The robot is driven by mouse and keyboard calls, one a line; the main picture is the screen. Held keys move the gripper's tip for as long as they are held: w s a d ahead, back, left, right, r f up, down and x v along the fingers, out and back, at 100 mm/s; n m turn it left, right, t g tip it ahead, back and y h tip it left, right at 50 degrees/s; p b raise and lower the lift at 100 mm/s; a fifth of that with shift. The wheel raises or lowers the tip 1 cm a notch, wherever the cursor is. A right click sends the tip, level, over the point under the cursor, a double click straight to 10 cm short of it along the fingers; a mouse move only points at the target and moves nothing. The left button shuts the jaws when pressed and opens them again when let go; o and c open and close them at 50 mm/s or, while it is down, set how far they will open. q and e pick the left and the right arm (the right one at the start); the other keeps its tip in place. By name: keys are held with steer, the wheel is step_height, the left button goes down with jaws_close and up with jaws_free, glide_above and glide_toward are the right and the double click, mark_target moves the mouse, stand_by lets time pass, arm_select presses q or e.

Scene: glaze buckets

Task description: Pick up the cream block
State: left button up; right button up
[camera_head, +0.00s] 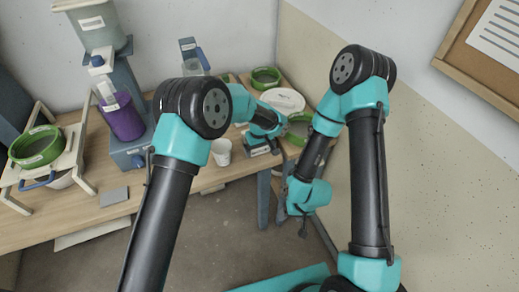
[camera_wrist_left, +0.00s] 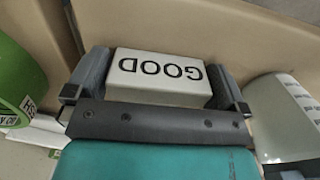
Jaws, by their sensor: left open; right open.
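The cream block (camera_wrist_left: 158,72) shows in the left wrist view, with "GOOD" in black letters on its face. My left gripper (camera_wrist_left: 157,82) is open, with one dark finger on each side of the block. The block lies between the fingers; I cannot tell whether either finger touches it. In the head view my left gripper (camera_head: 262,146) is low at the table's front edge, and I cannot make out the block there. My right gripper (camera_head: 302,217) is open and empty, hanging in front of the table, away from the block.
A white cup (camera_head: 221,151) stands close left of my left gripper in the head view. Green sieves (camera_head: 265,78), a white plate (camera_head: 284,100), a purple bucket (camera_head: 123,118) and a grey tile (camera_head: 114,196) are on the wooden table (camera_head: 45,225). A wall closes the right side.

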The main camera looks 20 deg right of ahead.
arm_select(q)
steer(key=shift+c, duration=0.4)
steer(key=c, duration=0.5)
steer(key=shift+c, duration=0.2)
steer(key=shift+r, duration=0.5)
step_height(320, 180, up, 3)
steer(key=shift+s+f, duration=0.1)
steer(key=s+a+r, duration=0.1)
steer(key=s+a, duration=0.3)
steer(key=s, duration=1.1)
steer(key=shift+s+a, duration=0.15)
steer(key=shift+a, duration=0.05)
steer(key=shift+r, duration=0.1)
